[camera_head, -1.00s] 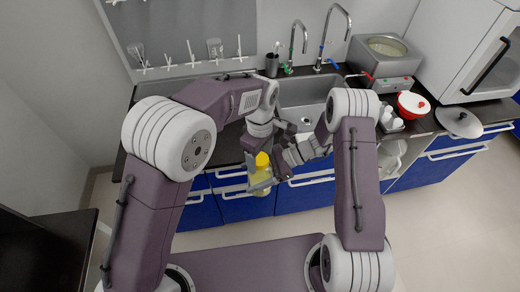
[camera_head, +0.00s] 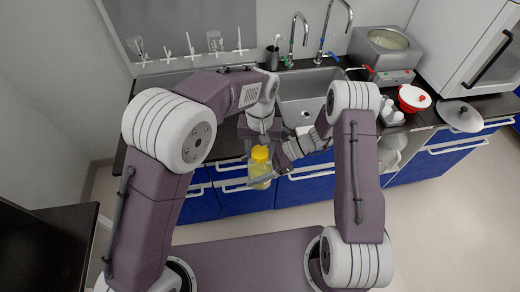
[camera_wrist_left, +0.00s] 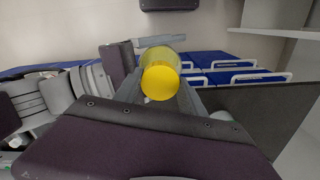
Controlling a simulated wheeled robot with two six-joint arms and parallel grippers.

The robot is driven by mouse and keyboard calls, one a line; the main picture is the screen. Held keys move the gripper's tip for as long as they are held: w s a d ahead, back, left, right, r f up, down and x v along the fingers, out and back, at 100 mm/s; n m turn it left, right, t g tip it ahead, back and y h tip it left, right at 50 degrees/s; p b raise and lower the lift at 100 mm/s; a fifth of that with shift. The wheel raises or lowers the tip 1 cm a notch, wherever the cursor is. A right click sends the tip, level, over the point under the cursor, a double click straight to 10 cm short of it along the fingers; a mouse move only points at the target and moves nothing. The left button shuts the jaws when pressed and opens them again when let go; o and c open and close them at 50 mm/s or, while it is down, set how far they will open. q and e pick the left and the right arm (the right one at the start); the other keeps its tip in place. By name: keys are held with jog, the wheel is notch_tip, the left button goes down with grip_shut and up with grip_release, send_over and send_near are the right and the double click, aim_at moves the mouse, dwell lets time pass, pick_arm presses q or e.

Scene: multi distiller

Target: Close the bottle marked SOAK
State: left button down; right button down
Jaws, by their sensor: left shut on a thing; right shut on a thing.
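A bottle with a yellow cap (camera_head: 260,153) and a pale yellow body (camera_head: 259,171) is held in the air in front of the blue cabinets. My left gripper (camera_head: 260,147) comes from above and is shut on the cap. In the left wrist view the round end of the cap (camera_wrist_left: 160,83) sits between its two fingers. My right gripper (camera_head: 262,182) comes from the right and is shut on the bottle body. The bottle looks roughly upright. No SOAK label is readable, and the seam between cap and neck cannot be made out.
Behind the arms is a dark counter with a sink (camera_head: 305,95) and two taps. A grey water bath (camera_head: 385,55), a red-and-white pot (camera_head: 413,98) and a grey lid (camera_head: 459,116) are at the right. Blue drawers with white handles (camera_head: 305,173) lie just behind the bottle.

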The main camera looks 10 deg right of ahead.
pick_arm(q)
jog(key=m, duration=0.6)
jog(key=shift+m, duration=0.4)
jog(key=m, duration=0.8)
jog(key=shift+w+m, duration=0.1)
jog(key=shift+m, duration=0.2)
jog(key=c, duration=0.6)
grip_release()
notch_tip(320, 180, up, 12)
